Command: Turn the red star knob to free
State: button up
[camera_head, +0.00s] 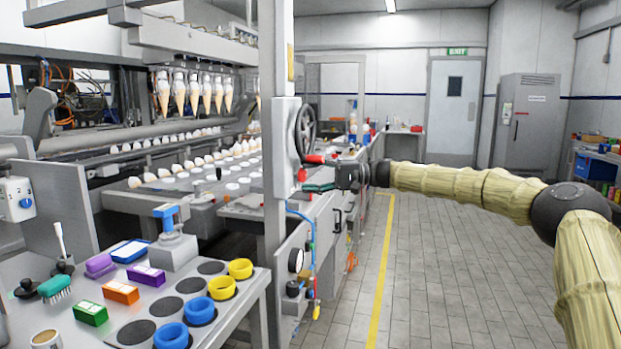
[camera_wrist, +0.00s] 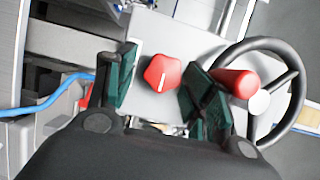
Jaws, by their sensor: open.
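The red star knob (camera_wrist: 162,73) sits on a light grey panel (camera_wrist: 150,35) in the wrist view, with a white pointer line on its face running nearly straight up the picture. My gripper (camera_wrist: 160,82) is open, with its green-padded fingers on either side of the knob. A gap shows between the left finger and the knob; the right finger is closer, and I cannot tell whether it touches. No label is readable.
A black handwheel (camera_wrist: 297,112) with a red handle (camera_wrist: 236,82) is close to my right finger; the handwheel also shows in the head view (camera_head: 306,130). A blue hose (camera_wrist: 52,98) runs at left. A table (camera_head: 60,330) with coloured items stands front left. The tiled floor is clear.

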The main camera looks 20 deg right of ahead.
jog(key=shift+r, duration=0.2)
jog(key=v, duration=0.8)
jog(key=shift+f, duration=0.2)
jog(key=shift+d, duration=0.1)
